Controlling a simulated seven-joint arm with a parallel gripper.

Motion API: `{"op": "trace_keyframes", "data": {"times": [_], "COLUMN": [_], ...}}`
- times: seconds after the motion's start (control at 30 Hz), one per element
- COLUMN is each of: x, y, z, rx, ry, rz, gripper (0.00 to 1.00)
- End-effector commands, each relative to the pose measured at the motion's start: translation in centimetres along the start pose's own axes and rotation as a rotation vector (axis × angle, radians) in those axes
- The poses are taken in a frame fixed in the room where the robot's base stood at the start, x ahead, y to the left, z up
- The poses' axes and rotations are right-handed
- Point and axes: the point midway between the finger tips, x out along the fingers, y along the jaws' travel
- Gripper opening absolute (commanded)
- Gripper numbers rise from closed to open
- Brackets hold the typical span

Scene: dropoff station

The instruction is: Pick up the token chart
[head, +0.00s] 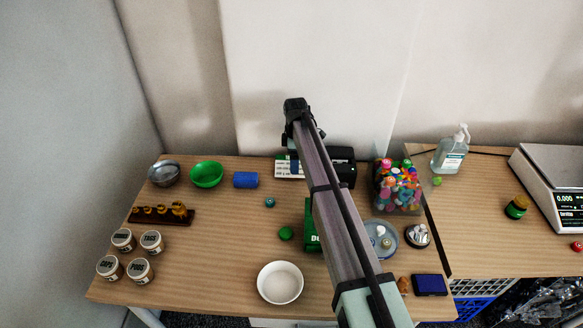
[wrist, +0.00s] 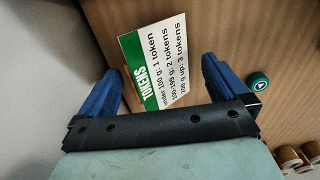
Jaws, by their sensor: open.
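The token chart (wrist: 160,62) is a white card with a green "TOKENS" band and printed lines. In the wrist view it shows between and beyond the two blue fingers of my gripper (wrist: 160,70). The fingers are apart, one on each side of the chart, with nothing gripped. I cannot tell how deep the card is between them. In the head view the chart (head: 287,169) is at the back of the table, partly hidden by my arm. My gripper's fingers are hidden there.
A black box (head: 342,160) is beside the chart on the right. A small teal round item (head: 270,202) lies in front. A wall rises behind the table.

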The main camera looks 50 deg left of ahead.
Motion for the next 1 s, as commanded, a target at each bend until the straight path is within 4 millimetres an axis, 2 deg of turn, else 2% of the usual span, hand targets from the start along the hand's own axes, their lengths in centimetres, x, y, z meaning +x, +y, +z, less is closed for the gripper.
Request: {"op": "trace_keyframes", "data": {"times": [0.3,0.57,1.0], "x": [3.9,4.3,4.3], "y": [-0.1,0.0,0.0], "z": [0.1,0.1,0.1], "rx": [0.000,0.000,0.000], "ry": [0.000,0.000,0.000], "rz": [-0.001,0.001,0.000], "gripper": [1.00,1.00,0.60]}}
